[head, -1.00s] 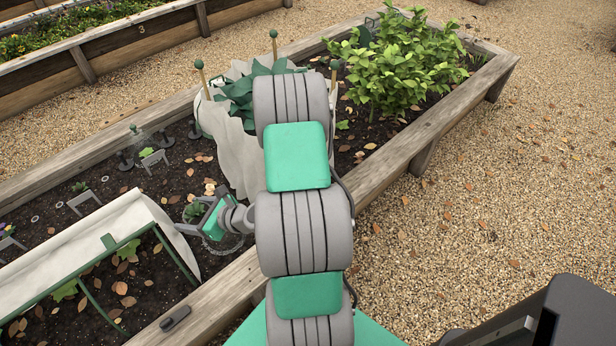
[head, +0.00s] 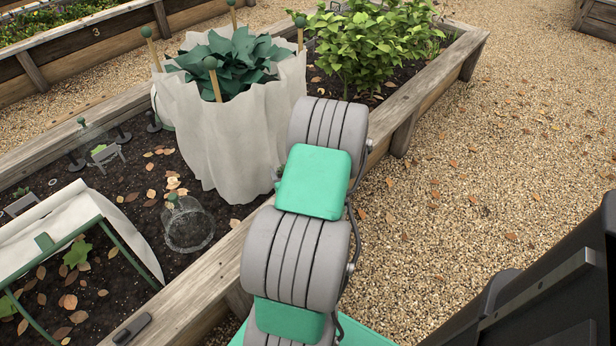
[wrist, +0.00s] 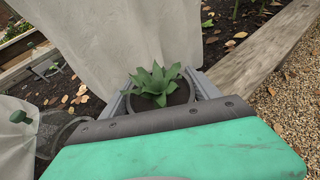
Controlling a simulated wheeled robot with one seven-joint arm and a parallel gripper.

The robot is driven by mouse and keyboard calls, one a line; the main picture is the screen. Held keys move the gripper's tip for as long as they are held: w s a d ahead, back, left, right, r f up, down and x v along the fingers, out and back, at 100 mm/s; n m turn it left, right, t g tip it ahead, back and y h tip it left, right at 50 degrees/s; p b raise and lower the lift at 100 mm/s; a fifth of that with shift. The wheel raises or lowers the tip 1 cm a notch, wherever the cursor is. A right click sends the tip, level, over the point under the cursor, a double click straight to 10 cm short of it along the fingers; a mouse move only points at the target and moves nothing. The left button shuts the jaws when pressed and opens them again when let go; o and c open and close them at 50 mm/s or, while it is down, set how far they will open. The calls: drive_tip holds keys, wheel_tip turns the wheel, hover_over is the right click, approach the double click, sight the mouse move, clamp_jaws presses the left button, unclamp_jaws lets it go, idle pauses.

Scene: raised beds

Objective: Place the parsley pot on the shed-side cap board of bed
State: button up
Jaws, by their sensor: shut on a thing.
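In the wrist view a small dark-soiled pot (wrist: 179,97) with a rosette of pointed green leaves sits between the fingers of my gripper (wrist: 162,88), which is shut on it. The leaves do not look clearly like parsley, and no label shows. In the head view my gripper and the pot are hidden behind my arm. The bed has a weathered wooden cap board on its near side (head: 190,292) and another on its far side (head: 60,143). No shed shows, so I cannot tell which is shed-side. In the wrist view a cap board (wrist: 262,55) runs right of the pot.
A white fabric wrap (head: 235,140) with stakes surrounds a leafy plant and stands close behind the pot. A glass cloche (head: 188,225), a covered tunnel frame (head: 75,235) and a leafy bush (head: 375,45) are in the bed. A dark object (head: 132,329) lies on the near board. Gravel (head: 480,180) is open at right.

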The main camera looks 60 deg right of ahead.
drive_tip(key=d+f+b, duration=0.1)
drive_tip(key=d+f, duration=0.1)
drive_tip(key=d+f+b, duration=0.1)
drive_tip(key=d+f, duration=0.1)
drive_tip(key=w+d+f+b, duration=0.1)
drive_tip(key=d+f, duration=0.1)
drive_tip(key=d, duration=0.1)
drive_tip(key=shift+f, duration=0.35)
drive_tip(key=f, duration=0.1)
drive_tip(key=f+b, duration=0.2)
drive_tip(key=shift+d+f, duration=0.25)
drive_tip(key=shift+f, duration=0.1)
drive_tip(key=shift+r, duration=0.15)
drive_tip(key=o, duration=1.7)
